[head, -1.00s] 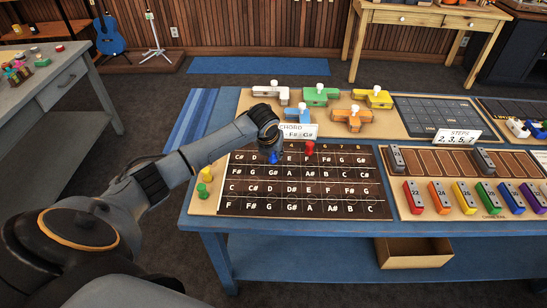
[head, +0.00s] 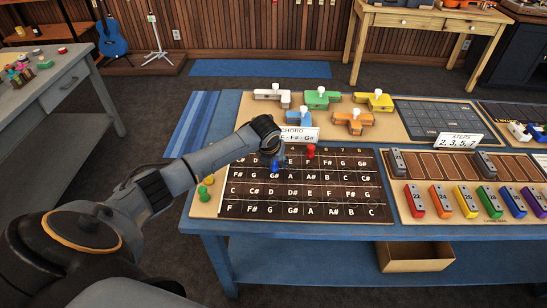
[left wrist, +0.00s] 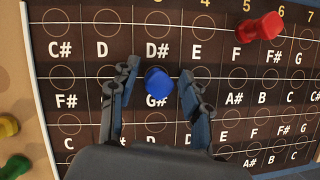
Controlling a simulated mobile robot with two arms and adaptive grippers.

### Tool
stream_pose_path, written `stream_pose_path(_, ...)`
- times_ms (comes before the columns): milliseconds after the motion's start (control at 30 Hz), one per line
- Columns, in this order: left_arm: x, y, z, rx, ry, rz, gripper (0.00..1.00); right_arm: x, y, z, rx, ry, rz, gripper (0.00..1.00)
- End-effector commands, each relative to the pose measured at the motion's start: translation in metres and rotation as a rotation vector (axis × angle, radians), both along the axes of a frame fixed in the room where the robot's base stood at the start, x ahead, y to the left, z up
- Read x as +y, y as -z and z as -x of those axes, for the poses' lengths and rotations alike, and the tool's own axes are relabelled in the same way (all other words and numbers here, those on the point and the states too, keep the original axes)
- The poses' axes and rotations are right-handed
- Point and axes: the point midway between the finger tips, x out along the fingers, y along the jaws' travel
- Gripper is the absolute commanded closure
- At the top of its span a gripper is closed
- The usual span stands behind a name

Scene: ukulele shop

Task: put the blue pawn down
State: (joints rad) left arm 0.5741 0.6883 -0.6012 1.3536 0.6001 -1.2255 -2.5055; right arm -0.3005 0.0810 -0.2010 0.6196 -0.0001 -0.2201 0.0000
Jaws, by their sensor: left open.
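The blue pawn (head: 276,166) is upright over the G# spot in the second row of the dark note board (head: 330,213). In the left wrist view the pawn (left wrist: 158,77) covers the circle above the G# label. It appears to stand on the board, though its base is hidden. My left gripper (left wrist: 158,90) is open, with one finger on each side of the pawn and visible gaps between. In the head view the left gripper (head: 270,150) hides part of the board behind it. My right gripper is not in view.
Green (head: 203,193) and yellow (head: 208,180) pawns stand left of the board. A chord card (head: 300,134) stands just behind. The board's front rows are clear.

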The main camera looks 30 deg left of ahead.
Motion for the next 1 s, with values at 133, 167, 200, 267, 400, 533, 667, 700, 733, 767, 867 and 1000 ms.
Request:
stream_pose_path(133,-0.001,-0.017,0.006,-0.003,0.002,-0.001,0.52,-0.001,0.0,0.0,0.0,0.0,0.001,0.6)
stream_pose_path(167,-0.002,-0.021,0.008,-0.004,0.002,-0.002,0.52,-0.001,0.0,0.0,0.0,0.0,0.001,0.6)
stream_pose_path(200,-0.003,-0.028,0.012,-0.003,0.003,-0.002,0.52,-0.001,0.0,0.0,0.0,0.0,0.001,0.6)
stream_pose_path(267,-0.004,-0.041,0.016,-0.004,0.003,-0.003,0.52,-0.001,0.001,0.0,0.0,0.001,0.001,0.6)
stream_pose_path(400,-0.008,-0.068,0.028,-0.004,0.002,-0.002,0.52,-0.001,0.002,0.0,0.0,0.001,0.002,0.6)
stream_pose_path(533,-0.011,-0.089,0.038,-0.003,0.001,-0.001,0.52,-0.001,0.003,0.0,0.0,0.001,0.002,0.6)
stream_pose_path(667,-0.013,-0.102,0.043,-0.002,0.0,-0.001,0.52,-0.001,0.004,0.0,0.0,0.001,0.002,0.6)
stream_pose_path(700,-0.013,-0.105,0.045,-0.001,0.0,0.0,0.52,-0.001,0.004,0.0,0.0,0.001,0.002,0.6)
stream_pose_path(733,-0.014,-0.106,0.045,-0.001,0.0,0.0,0.52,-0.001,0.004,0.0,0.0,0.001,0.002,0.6)
stream_pose_path(767,-0.014,-0.107,0.046,-0.001,0.0,0.001,0.52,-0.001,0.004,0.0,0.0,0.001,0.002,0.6)
stream_pose_path(867,-0.014,-0.108,0.046,0.0,0.0,0.0,0.52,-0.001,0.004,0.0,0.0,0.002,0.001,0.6)
stream_pose_path(1000,-0.014,-0.108,0.046,0.0,0.0,0.0,0.52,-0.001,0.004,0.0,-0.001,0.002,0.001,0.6)
